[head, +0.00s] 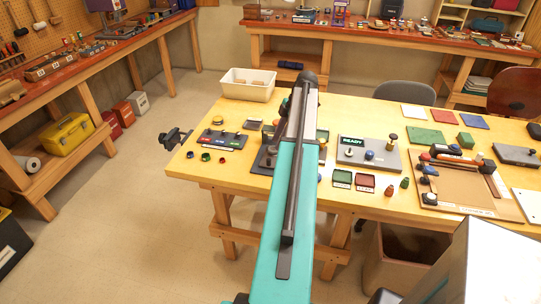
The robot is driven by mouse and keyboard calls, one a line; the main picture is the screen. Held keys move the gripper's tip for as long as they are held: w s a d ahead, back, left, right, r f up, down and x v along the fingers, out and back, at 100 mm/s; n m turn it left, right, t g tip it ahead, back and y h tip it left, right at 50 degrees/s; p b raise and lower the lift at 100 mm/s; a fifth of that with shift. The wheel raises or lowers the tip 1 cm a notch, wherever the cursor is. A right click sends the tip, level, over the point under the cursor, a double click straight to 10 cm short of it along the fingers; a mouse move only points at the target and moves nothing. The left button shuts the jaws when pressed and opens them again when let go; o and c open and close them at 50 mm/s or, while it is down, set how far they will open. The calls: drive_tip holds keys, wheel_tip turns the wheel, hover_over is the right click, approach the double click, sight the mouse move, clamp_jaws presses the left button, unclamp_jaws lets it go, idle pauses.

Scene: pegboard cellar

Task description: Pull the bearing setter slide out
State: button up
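No part is readably labelled as the bearing setter, so I cannot tell for sure which device it is. A grey device (361,166) with a green READY display, a blue knob and an upright post with a dark knob stands on the workbench (237,172), right of my arm. Another dark device (263,159) is mostly hidden behind my arm. A brown board (436,189) with black and orange parts lies further right. My teal arm reaches up the middle of the picture over the bench; my gripper does not show and is hidden behind it.
A white bin (249,92) stands at the back left of the bench. Red and green trays (365,181) and small bottles sit near the front edge.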

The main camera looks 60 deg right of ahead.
sight(271, 156)
drive_tip(key=shift+p+x, duration=1.25)
drive_tip(key=shift+x, duration=3.15)
clamp_jaws()
